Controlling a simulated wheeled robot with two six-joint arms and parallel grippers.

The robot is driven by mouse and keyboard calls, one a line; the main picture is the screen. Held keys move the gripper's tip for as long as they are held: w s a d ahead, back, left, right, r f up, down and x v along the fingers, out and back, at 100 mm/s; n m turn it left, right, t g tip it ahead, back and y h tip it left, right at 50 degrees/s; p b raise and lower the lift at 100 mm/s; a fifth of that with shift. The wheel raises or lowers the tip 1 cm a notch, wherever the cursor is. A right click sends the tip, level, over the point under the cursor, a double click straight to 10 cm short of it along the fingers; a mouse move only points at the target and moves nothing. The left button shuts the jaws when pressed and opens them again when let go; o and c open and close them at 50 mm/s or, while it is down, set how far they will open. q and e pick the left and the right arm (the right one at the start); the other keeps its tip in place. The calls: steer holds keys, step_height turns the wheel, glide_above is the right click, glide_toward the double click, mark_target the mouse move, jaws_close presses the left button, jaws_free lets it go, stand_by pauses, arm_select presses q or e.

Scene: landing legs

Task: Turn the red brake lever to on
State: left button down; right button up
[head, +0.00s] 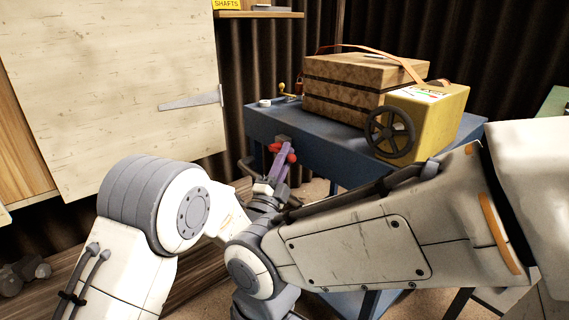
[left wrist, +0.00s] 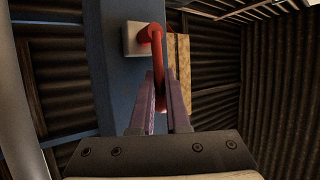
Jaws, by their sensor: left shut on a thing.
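The red brake lever (left wrist: 156,62) is mounted on a pale square plate (left wrist: 136,39) on the blue table's side in the left wrist view. Its red bar runs from the plate down between the fingers. My left gripper (left wrist: 162,95) has its two purple fingers on either side of the bar, shut on it. In the head view the red lever (head: 291,157) shows at the purple fingertips of my left gripper (head: 279,165), at the table's near left end. Part of the lever is hidden behind the fingers. My right gripper cannot be made out.
The blue table (head: 330,153) carries a wooden crate (head: 350,91) and a yellow box (head: 436,112) with a dark handwheel (head: 390,132). A pale wooden panel (head: 110,90) stands at the left. One of my arms crosses in front of the table.

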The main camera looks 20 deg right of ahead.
arm_select(q)
steer(key=shift+f+m+g+h, duration=0.15)
steer(key=shift+m+g+h, duration=0.15)
steer(key=shift+m+h, duration=0.1)
steer(key=c, duration=0.9)
jaws_free()
steer(key=p+v, duration=0.1)
steer(key=v, duration=0.9)
steer(key=shift+s+f, duration=0.15)
steer(key=shift+f, duration=0.05)
steer(key=shift+p, duration=0.3)
